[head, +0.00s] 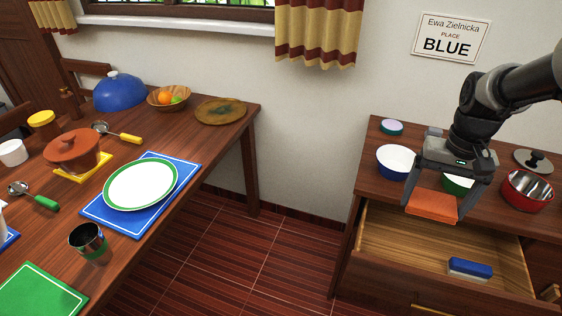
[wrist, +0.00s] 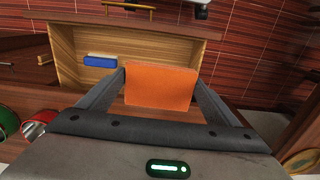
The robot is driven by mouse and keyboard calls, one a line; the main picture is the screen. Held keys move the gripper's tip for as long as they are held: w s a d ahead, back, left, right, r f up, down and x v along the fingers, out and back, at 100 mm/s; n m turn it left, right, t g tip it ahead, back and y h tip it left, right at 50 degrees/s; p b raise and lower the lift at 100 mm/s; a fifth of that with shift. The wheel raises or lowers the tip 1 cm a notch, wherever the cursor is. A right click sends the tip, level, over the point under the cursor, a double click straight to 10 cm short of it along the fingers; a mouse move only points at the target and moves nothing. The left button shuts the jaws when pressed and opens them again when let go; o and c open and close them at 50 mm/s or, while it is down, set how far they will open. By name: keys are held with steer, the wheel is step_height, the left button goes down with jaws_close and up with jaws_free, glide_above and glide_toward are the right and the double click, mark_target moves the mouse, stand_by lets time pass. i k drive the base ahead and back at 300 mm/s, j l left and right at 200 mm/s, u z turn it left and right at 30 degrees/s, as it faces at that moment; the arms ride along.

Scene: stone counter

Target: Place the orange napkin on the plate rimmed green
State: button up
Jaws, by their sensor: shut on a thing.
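The orange napkin (head: 432,206) is a flat folded rectangle held between the fingertips of my gripper (head: 432,201). In the head view it hangs above the open drawer at the right. In the wrist view the orange napkin (wrist: 161,86) sits between the two fingers of my gripper (wrist: 160,82), over the drawer. The green-rimmed plate (head: 141,185) is white inside and lies on a blue placemat (head: 108,215) on the table at the left, well away from my gripper. The plate looks empty.
The open drawer (head: 385,285) holds a blue and white block (head: 469,268). A blue bowl (head: 395,160) and a red pot (head: 526,191) stand on the counter. Open floor separates the table and counter.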

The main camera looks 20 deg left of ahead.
mark_target(143, 194)
steer(key=j+u, duration=0.1)
steer(key=u, duration=0.35)
steer(key=j+u, duration=0.1)
steer(key=u, duration=0.3)
steer(key=j+u, duration=0.1)
steer(key=u, duration=0.35)
steer(key=i+j, duration=0.1)
steer(key=j, duration=0.2)
steer(key=i+j, duration=0.15)
steer(key=j, duration=0.15)
